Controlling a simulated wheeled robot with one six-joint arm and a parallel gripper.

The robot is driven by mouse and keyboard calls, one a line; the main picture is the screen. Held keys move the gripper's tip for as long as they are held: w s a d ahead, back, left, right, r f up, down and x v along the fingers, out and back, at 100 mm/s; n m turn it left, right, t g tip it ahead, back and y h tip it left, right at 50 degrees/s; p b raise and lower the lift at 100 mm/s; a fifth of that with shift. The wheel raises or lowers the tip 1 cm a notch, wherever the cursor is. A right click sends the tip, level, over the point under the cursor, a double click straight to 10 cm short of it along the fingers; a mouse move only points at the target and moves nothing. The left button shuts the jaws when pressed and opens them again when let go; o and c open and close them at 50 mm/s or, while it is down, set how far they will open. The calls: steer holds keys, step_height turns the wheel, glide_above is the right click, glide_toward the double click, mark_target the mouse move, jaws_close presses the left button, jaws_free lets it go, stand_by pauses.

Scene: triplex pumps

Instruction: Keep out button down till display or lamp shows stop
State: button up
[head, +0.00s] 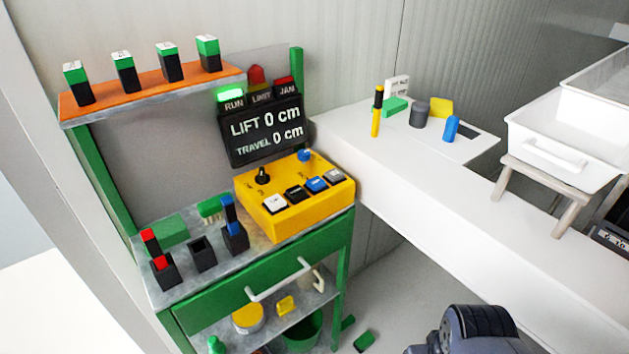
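A yellow control box (286,231) sits on the green bench. Its front row has a white button (275,203), a black button (297,193), a blue button (317,184) and a grey button (336,175). Their labels are too small to read, so I cannot tell which is "out". A black lever (262,176) and a blue knob (305,155) stand behind them. The display (262,130) reads LIFT 0 cm and TRAVEL 0 cm. Its green RUN lamp (230,95) looks lit; the red JAM lamp (285,83) looks dark. My gripper is not visible; only a dark part of my arm shows at bottom right.
An orange shelf (150,94) with several green-black blocks hangs above the bench. Black holders (202,254) stand left of the box. The drawer handle (280,283) juts out below the box.

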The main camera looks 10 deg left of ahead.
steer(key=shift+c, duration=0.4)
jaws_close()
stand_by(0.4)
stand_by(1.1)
